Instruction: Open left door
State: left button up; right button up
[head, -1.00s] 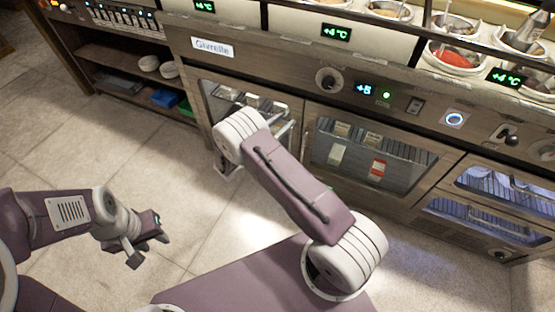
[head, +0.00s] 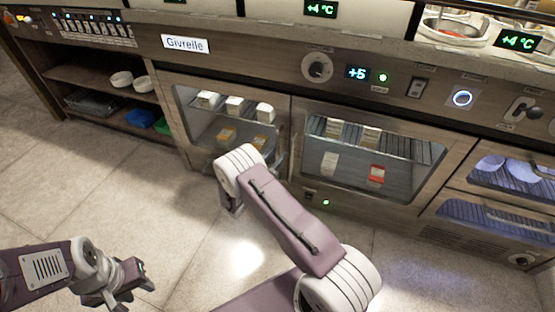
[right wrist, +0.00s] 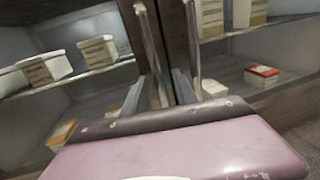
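The left glass door (head: 184,110) of the counter fridge looks shut, with white cartons behind its glass. Its upright metal handle (right wrist: 151,45) is in the right wrist view, beside the right door's handle (right wrist: 194,45). My right gripper (right wrist: 157,94) is at the left door's handle, with grey fingers apart on either side of it. Contact cannot be told. In the head view my right wrist hides the fingers and the lower part of the door. My left gripper (head: 127,285) is low at the left, away from the doors, empty with fingers apart.
The right glass door (head: 372,158) stands shut beside the left one. Open shelves (head: 100,90) with bowls and bins are at the left. Drawers (head: 490,215) are at the right. The tiled floor (head: 150,200) in front of the left door is clear.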

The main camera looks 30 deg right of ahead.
jog(key=shift+w+d, duration=0.25)
jog(key=shift+d, duration=0.1)
grip_shut()
dwell(1.2)
